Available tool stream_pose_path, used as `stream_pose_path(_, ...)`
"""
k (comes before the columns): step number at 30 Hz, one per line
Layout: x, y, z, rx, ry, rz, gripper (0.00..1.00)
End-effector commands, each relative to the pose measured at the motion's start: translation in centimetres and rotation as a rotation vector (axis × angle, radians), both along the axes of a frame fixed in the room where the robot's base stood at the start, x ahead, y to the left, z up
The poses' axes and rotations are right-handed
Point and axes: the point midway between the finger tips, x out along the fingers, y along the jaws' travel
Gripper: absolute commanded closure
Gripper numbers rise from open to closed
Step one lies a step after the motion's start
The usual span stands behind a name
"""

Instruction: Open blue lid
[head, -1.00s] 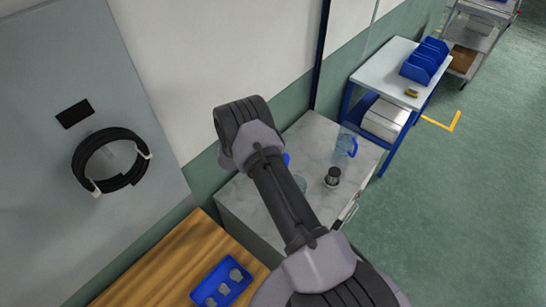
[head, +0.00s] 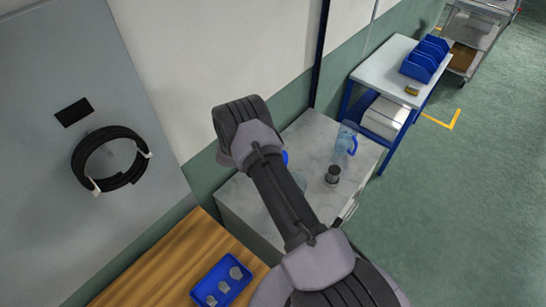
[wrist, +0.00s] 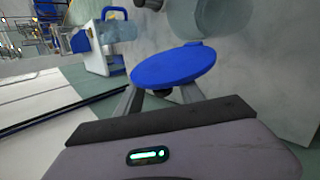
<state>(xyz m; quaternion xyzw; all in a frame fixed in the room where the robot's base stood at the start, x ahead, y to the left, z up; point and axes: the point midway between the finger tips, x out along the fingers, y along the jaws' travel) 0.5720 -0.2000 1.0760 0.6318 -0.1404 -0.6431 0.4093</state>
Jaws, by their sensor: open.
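The blue lid (wrist: 174,67) is a round disc directly in front of my gripper (wrist: 160,92) in the wrist view. My gripper is open, its two fingers reaching to the lid's near edge. The lid hides the fingertips, so I cannot tell whether they touch it. A clear glass jar (wrist: 210,16) stands just beyond the lid, with a small blue tab between them. In the head view, only a sliver of the blue lid (head: 285,157) and part of the jar (head: 299,181) show beside my arm. My arm hides my gripper there.
On the grey worktop (head: 318,133) stand a clear jug with a blue handle (head: 346,145) and a small dark cylindrical item (head: 333,174). A wooden bench (head: 160,265) holds a blue tray (head: 218,297). A side table with blue bins (head: 424,60) is at back right.

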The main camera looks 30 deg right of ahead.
Motion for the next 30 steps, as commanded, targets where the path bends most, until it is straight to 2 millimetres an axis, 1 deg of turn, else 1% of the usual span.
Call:
stream_pose_path(2,0.0,0.5,0.4,0.0,-0.001,0.001,0.55)
stream_pose_path(5,-0.2,1.7,1.6,0.001,-0.002,0.002,0.55)
stream_pose_path(18,-1.6,9.1,9.1,0.0,-0.002,0.002,0.55)
stream_pose_path(21,-2.0,10.5,10.5,0.0,-0.002,0.002,0.55)
stream_pose_path(24,-2.2,11.5,11.4,0.0,-0.001,0.001,0.55)
stream_pose_path(30,-2.4,12.1,12.1,0.0,0.001,-0.001,0.55)
